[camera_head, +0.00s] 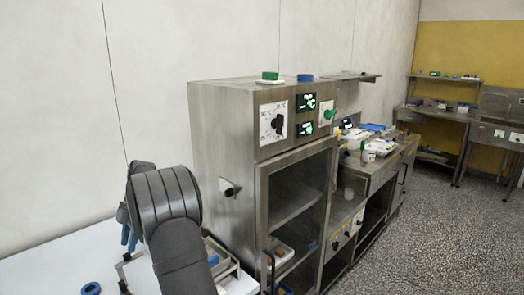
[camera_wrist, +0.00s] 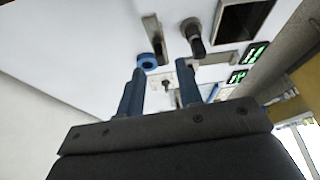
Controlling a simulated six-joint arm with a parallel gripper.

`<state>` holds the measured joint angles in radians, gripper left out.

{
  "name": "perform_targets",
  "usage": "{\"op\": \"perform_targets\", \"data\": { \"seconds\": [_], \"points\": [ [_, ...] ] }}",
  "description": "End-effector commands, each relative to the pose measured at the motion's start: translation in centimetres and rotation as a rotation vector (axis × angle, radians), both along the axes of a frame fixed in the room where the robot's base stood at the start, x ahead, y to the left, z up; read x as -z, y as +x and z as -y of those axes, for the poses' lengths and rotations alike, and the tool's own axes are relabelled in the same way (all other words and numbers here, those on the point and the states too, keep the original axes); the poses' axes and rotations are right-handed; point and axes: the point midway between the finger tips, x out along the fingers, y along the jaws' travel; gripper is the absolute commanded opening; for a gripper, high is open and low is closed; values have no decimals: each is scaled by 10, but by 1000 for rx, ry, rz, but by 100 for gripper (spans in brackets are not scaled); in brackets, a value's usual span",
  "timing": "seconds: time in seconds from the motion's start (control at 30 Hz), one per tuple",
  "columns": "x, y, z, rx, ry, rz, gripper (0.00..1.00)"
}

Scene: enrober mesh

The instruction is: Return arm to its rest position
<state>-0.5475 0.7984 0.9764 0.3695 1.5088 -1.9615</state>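My arm's dark grey rounded links show at the lower left in the head view, left of the steel cabinet. My gripper (camera_head: 128,232) is partly hidden behind them; its blue fingers point down above the white table. In the wrist view my gripper (camera_wrist: 160,75) has its two blue fingers apart, with no object held between them. A blue ring (camera_wrist: 148,60) lies beyond the fingertips, apart from them.
The steel cabinet (camera_head: 222,130) with dials and green displays stands right of my arm. A tray rack (camera_head: 228,262) sits on the white table (camera_head: 45,270) close by. Another blue ring-shaped piece (camera_head: 91,288) lies at the table's front. The wall is behind.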

Motion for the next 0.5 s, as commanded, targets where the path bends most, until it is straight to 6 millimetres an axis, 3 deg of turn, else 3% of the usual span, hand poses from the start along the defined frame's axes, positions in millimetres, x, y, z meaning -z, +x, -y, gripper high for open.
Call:
{"op": "perform_targets", "data": {
  "seconds": [0.17, 0.5],
  "points": [
    [35, -12, -8, 1, -2, -3, 33],
    [30, -17, 0, 278, 0, 0, 33]
  ]
}}
